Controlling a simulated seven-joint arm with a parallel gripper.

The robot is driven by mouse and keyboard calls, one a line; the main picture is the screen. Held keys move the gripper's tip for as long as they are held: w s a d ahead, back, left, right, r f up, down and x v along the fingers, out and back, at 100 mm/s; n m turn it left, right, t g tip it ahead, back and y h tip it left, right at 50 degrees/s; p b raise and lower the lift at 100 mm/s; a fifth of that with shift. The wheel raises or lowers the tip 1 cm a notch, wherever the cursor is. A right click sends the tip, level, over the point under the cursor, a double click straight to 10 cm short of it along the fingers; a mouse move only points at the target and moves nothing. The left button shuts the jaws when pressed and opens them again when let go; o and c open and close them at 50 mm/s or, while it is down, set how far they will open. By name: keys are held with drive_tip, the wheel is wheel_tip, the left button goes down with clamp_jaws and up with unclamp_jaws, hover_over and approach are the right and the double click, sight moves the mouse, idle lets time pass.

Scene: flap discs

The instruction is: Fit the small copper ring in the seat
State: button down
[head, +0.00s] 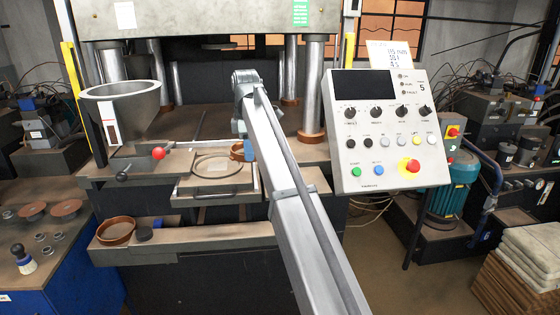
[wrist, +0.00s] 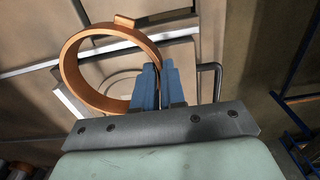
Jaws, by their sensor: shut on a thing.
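The copper ring (wrist: 72,62) is in my gripper (wrist: 158,82), whose blue fingers are shut on the ring's near right side. A small tab stands out on its far rim. In the head view the ring (head: 236,151) shows only partly beside my gripper (head: 247,152), behind my arm. It is over the right part of a pulled-out plate. That plate has a round outline (head: 217,158), which looks like the seat. In the wrist view the outline (wrist: 112,88) lies beneath the ring, partly hidden by the ring and fingers. Ring and plate look apart; the gap is hard to judge.
A metal hopper (head: 122,92) stands left of the plate, with a red-knobbed lever (head: 158,153) near it. A front ledge holds a brown round piece (head: 116,230) and a dark puck (head: 144,234). A control panel (head: 384,130) stands at right. Press columns (head: 313,85) rise behind.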

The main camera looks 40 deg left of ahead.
drive_tip(key=s+a+r, duration=0.3)
drive_tip(key=s+a, duration=0.4)
drive_tip(key=a, duration=0.1)
drive_tip(key=shift+d+f, duration=0.1)
drive_tip(key=shift+f, duration=1.9)
drive_tip(key=shift+w, duration=0.1)
drive_tip(key=shift+f, duration=1.35)
idle(1.8)
drive_tip(key=c, duration=1.1)
unclamp_jaws()
